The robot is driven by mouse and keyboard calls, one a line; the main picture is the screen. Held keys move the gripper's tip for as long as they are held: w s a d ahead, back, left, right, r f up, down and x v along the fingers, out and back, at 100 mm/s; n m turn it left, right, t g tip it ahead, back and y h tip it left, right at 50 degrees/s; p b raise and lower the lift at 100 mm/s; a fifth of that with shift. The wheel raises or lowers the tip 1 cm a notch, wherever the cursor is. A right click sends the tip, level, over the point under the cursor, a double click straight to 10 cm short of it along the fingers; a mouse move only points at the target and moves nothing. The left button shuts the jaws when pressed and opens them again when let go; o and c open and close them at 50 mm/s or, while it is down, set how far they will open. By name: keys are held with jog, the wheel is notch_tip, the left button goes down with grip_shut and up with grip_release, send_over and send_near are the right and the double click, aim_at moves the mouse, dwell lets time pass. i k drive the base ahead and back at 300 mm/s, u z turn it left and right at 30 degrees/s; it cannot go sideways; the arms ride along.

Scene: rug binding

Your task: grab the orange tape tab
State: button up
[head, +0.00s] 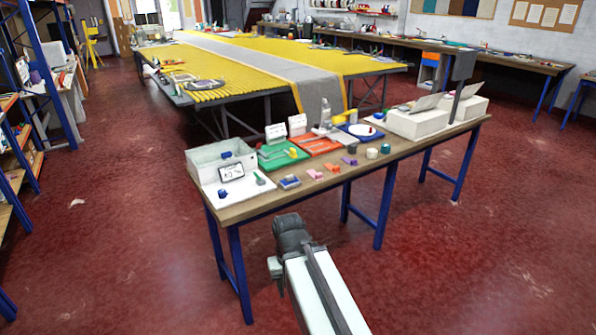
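Two small orange-pink tabs lie near the front edge of the wooden bench, left of a small purple piece. One tab (315,174) is nearer the front left, and the other tab (332,167) is just right of it. The fingers of my gripper cannot be made out.
The bench (222,213) also holds a white bin (205,158), a green tray (283,157), an orange-red tray (314,145), a blue tray (362,133) and white boxes (417,122). A purple piece (349,161) and small rolls lie near the tabs. Red floor is clear around the bench.

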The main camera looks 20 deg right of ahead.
aim_at(334, 169)
jog(key=u, duration=0.15)
jog(key=i, duration=1)
jog(key=z, duration=0.05)
